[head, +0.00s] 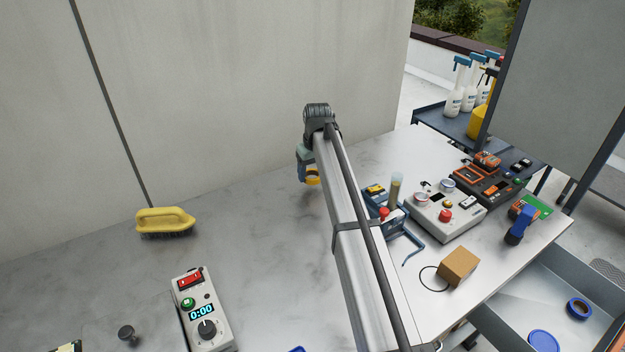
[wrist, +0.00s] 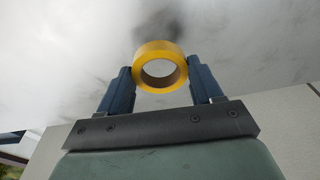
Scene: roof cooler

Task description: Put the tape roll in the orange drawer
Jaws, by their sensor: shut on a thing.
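A yellow tape roll (wrist: 160,54) sits between the two fingers of my gripper (wrist: 160,80) in the wrist view. The fingers are shut on it from both sides. In the head view the roll shows as a small yellow piece (head: 313,181) under my gripper (head: 309,172), over the far part of the worktop. My arm hides much of both there. I cannot tell the exact gap between roll and worktop. An open grey drawer (head: 520,298) at the lower right holds blue round items. No drawer that is clearly orange is in view.
A yellow brush (head: 165,222) and a timer box (head: 204,312) stand on the worktop at left. Right of my arm are a control box (head: 448,208), a cardboard box (head: 458,266), a blue tool (head: 519,222) and a blue-handled caddy (head: 388,212). The middle-left worktop is clear.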

